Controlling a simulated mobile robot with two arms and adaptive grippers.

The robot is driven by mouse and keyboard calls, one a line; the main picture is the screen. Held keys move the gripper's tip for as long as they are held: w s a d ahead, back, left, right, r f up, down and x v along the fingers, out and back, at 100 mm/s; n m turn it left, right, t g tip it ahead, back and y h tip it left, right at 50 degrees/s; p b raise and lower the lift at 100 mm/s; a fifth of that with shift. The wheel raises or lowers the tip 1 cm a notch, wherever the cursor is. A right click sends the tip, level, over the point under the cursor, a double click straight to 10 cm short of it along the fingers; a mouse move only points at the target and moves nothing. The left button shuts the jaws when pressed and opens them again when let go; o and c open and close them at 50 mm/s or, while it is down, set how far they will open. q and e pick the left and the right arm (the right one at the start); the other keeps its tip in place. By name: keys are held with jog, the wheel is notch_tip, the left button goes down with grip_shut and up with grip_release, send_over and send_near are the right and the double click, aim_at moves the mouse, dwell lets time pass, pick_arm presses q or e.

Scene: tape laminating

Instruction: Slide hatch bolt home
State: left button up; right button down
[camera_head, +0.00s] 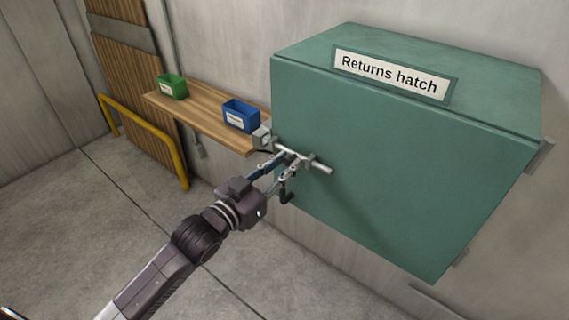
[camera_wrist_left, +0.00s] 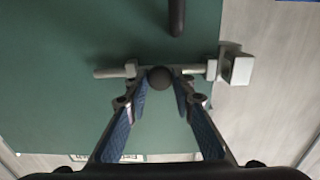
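The green returns hatch (camera_head: 400,165) is closed on the wall. Its metal bolt (camera_head: 318,164) lies across the hatch's left edge; in the left wrist view the bolt rod (camera_wrist_left: 108,73) runs sideways across the green face. A pale keeper block (camera_head: 262,138) sits beside that edge and shows at the right of the wrist view (camera_wrist_left: 241,70). The dark round bolt knob (camera_wrist_left: 160,78) is between the fingertips of my left gripper (camera_head: 282,163), which appear closed against both its sides. The knob is hidden in the head view. My right gripper is not in view.
A dark handle (camera_head: 287,192) sticks out below the bolt. A wooden shelf (camera_head: 195,115) left of the hatch carries a green bin (camera_head: 172,88) and a blue bin (camera_head: 240,115). A yellow rail (camera_head: 150,128) stands farther left. The floor beneath is clear.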

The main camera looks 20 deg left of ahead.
aim_at(281, 148)
pick_arm(q)
grip_shut()
jog(key=shift+a, duration=0.1)
jog(key=a, duration=0.1)
jog(key=w+a, duration=0.1)
jog(key=a, duration=0.2)
jog(key=shift+w, duration=0.25)
jog(key=shift+d, duration=0.1)
jog(key=shift+r, duration=0.1)
